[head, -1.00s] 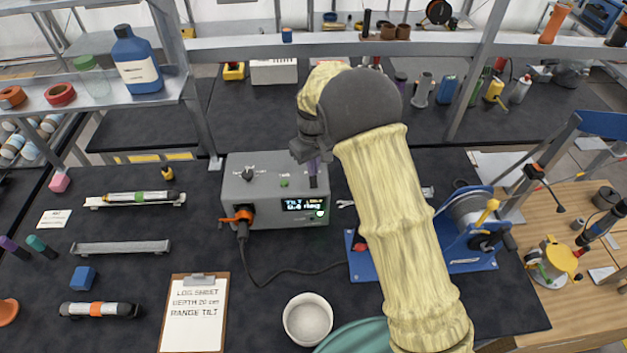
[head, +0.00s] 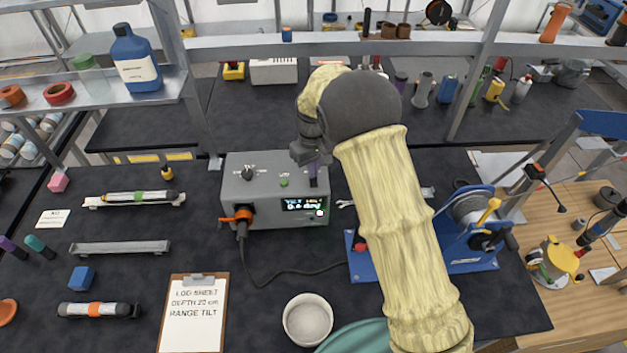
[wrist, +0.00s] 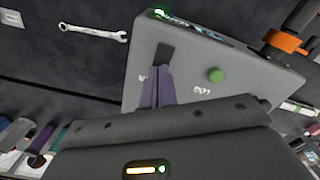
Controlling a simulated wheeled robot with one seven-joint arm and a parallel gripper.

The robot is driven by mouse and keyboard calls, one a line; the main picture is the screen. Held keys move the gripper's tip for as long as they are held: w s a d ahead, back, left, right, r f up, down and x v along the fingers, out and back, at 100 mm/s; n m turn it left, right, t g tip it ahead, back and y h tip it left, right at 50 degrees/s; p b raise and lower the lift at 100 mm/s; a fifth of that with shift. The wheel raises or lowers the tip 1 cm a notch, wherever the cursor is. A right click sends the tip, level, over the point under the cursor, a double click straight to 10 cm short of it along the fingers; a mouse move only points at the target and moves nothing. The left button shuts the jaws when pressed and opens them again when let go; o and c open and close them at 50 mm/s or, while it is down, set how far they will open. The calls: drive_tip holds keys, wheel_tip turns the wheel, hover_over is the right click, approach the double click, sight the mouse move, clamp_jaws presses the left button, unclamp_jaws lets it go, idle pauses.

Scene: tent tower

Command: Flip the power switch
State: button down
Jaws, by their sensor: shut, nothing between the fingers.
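My gripper (head: 313,180) is at the box's right top side. Its purple fingers (wrist: 157,88) are shut and empty, their tips right by the dark part. I cannot tell whether they touch it.
A blue-based winch (head: 465,262) stands to the right of the box. A cable runs from the plug across the bench to it. A clipboard (head: 193,315) and white bowl (head: 308,318) lie in front. A wrench (wrist: 95,32) lies beside the box.

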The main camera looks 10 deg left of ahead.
drive_tip(key=shift+f, duration=0.35)
idle(0.3)
drive_tip(key=shift+r+p, duration=2.35)
drive_tip(key=shift+r, duration=1.2)
